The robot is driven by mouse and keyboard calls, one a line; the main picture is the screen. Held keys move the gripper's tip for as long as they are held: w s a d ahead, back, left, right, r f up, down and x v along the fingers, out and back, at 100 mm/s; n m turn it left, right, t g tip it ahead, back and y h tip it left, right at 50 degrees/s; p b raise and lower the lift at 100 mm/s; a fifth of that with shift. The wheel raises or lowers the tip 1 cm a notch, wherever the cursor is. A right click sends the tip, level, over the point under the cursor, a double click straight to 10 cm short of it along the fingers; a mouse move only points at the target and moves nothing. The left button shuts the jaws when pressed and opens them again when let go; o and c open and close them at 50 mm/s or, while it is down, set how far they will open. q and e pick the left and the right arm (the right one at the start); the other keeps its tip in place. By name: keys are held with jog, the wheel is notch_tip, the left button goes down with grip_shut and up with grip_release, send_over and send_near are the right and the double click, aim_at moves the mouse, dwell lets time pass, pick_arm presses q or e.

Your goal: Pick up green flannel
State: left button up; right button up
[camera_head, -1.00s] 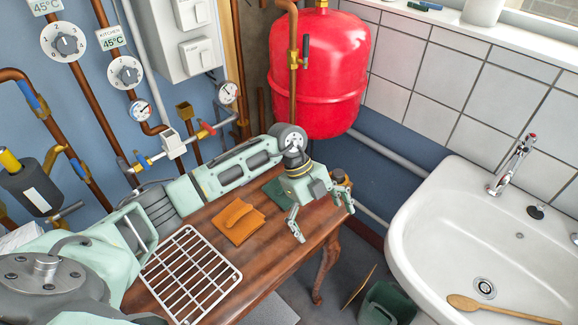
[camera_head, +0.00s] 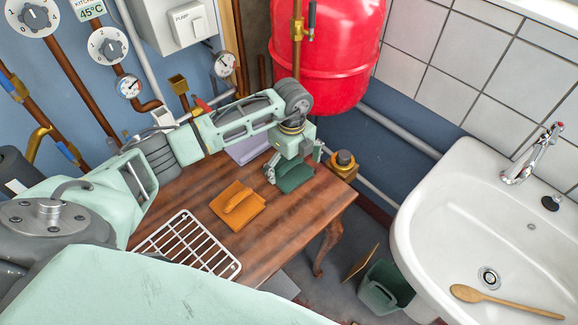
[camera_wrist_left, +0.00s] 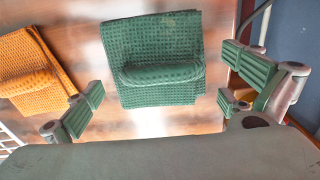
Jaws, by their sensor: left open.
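The green flannel (camera_head: 295,178) lies folded on the wooden table near its far right end, partly hidden behind my left gripper in the head view. In the left wrist view the green flannel (camera_wrist_left: 155,62) shows a waffle weave and a raised roll across its front part. My left gripper (camera_head: 293,172) is above it, pointing down. In the left wrist view the open fingers (camera_wrist_left: 170,100) stand apart on either side of the flannel, with nothing between them. My right gripper is not in view.
An orange flannel (camera_head: 238,205) lies to the left on the wooden table (camera_head: 290,225). A white wire rack (camera_head: 188,245) is at the near left. A lilac cloth (camera_head: 248,148) lies behind my arm. A brass valve (camera_head: 343,163) stands by the right corner. The sink (camera_head: 450,225) is to the right.

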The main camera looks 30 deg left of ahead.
pick_arm(q)
jog(key=shift+f, duration=0.15)
jog(key=c, duration=0.7)
jog(key=shift+o, duration=0.2)
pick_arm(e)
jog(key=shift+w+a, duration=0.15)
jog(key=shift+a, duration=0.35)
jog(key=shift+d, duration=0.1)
